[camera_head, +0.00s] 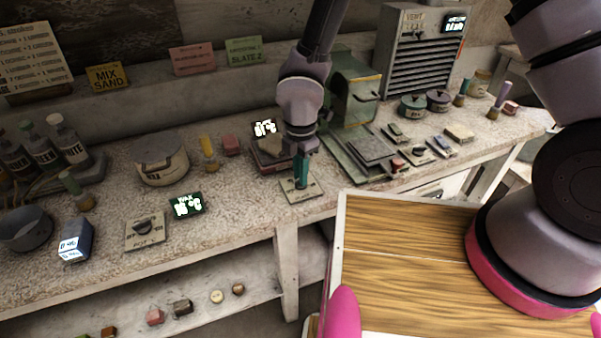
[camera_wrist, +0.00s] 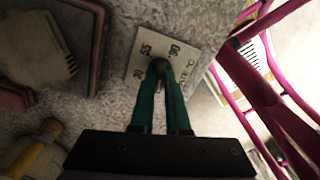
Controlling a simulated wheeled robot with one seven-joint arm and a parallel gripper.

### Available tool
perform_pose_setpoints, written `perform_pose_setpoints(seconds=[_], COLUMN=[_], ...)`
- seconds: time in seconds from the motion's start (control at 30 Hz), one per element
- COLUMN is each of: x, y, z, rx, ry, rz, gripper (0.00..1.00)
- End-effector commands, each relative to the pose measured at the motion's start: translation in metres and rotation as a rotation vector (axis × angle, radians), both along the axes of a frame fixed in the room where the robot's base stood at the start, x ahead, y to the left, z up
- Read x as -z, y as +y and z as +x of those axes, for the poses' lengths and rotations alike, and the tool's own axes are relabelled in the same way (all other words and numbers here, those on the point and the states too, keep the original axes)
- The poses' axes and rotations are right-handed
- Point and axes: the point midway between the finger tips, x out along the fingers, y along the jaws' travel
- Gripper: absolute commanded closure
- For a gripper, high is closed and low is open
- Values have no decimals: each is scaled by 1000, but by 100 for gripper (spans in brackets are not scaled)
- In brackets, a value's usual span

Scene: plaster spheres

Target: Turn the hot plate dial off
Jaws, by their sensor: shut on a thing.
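A pale dial plate (camera_head: 292,194) marked in °C lies near the bench's front edge. It also shows in the wrist view (camera_wrist: 150,32), with the numbers 20, 55 and 90 readable. My gripper (camera_head: 301,184) points down over this plate. In the wrist view my green fingers (camera_wrist: 160,68) are closed together on the small dark dial knob, which they mostly hide. The knob's exact pointing is hard to read. The hot plate (camera_head: 262,161) sits just behind the dial plate, with a pale lump on it and a lit °C display (camera_head: 265,128) behind it.
A second dial plate (camera_head: 145,231) with a dark knob lies to the left, beside a green WAX display (camera_head: 187,204). A yellow-topped bottle (camera_head: 209,152) and pink block (camera_head: 231,145) stand left of the hot plate. A green press (camera_head: 355,90) stands close on the right.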

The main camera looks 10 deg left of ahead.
Motion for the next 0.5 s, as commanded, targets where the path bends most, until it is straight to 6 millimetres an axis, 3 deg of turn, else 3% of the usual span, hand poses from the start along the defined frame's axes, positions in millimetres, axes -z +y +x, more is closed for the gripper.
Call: perform_pose_setpoints(seconds=[0.4, 0.43, 0.5], x=[0, 0, 0], y=[0, 0, 0], z=[1, 1, 1], rx=[-7, -7, -7], ry=[-1, -1, -1], rz=[0, 0, 0], gripper=[100, 75, 56])
